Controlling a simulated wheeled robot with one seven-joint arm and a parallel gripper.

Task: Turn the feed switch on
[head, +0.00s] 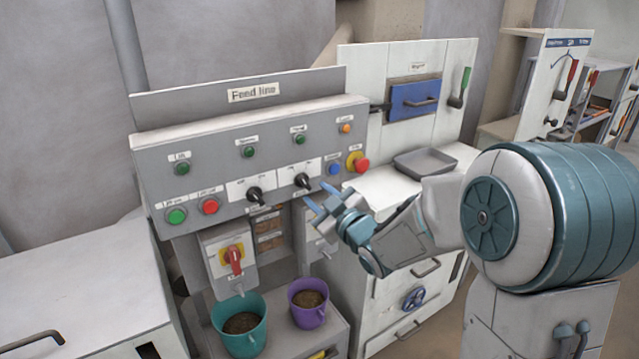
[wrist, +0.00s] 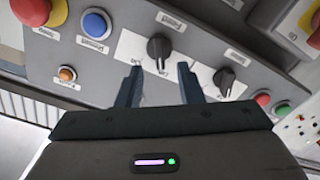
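Two black rotary switches sit on the grey control panel (head: 225,165) in the head view: a left one (head: 255,194) and a right one (head: 302,181). Their labels are too small for me to tell which is the feed switch. My gripper (head: 319,196) is open and empty, close in front of the right switch. In the wrist view, seen turned around, that switch (wrist: 159,49) lies just beyond and between the two fingertips (wrist: 159,74), with no clear contact. The left switch (wrist: 224,79) is to the right of the fingers there.
A blue button (head: 334,169) and a red emergency stop (head: 358,162) on yellow are close right of the switches. Green (head: 176,216) and red (head: 209,206) buttons are left. A red-handled isolator (head: 233,258) and teal (head: 240,325) and purple (head: 309,302) buckets are below.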

